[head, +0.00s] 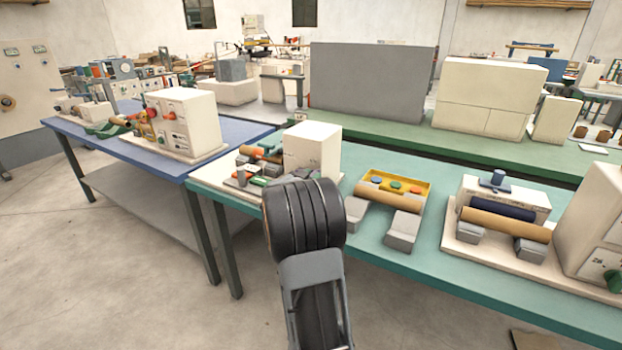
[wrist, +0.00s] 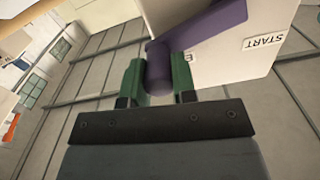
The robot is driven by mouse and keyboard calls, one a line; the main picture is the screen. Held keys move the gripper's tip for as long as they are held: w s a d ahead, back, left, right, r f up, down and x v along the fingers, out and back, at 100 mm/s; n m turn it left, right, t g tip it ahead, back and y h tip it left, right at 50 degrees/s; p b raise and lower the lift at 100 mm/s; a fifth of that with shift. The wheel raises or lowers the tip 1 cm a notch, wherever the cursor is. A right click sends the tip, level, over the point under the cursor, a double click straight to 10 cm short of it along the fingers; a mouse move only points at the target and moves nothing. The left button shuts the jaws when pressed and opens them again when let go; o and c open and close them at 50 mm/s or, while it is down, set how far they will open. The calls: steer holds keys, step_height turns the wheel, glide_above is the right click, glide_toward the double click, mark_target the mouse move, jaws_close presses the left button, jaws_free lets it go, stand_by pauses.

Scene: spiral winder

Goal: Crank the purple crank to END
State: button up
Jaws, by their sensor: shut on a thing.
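The purple crank (wrist: 212,27) shows in the wrist view, its arm slanting from the upper right down to a round handle near the picture's middle. My gripper (wrist: 158,72) has its two green fingers on either side of that handle and is shut on it. The crank lies against the pale face of a box (wrist: 255,70). A START label (wrist: 265,41) is on this face, right of the crank. In the head view my arm hides the crank and gripper.
In the head view a teal table (head: 400,262) carries a white box (head: 314,148), a yellow tray with coloured buttons (head: 408,180) and a tan roll on grey blocks (head: 490,224). A blue table (head: 240,137) stands at the left. Open floor lies in front.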

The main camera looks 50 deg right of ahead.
jaws_close()
steer(key=shift+w+r+n+p, duration=0.1)
steer(key=shift+r+n+p, duration=0.5)
steer(key=shift+p, duration=0.65)
steer(key=shift+f, duration=0.25)
steer(key=o, duration=0.7)
jaws_free()
steer(key=shift+a, duration=0.15)
steer(key=v, duration=1.3)
steer(key=shift+a, duration=0.3)
steer(key=shift+f, duration=0.1)
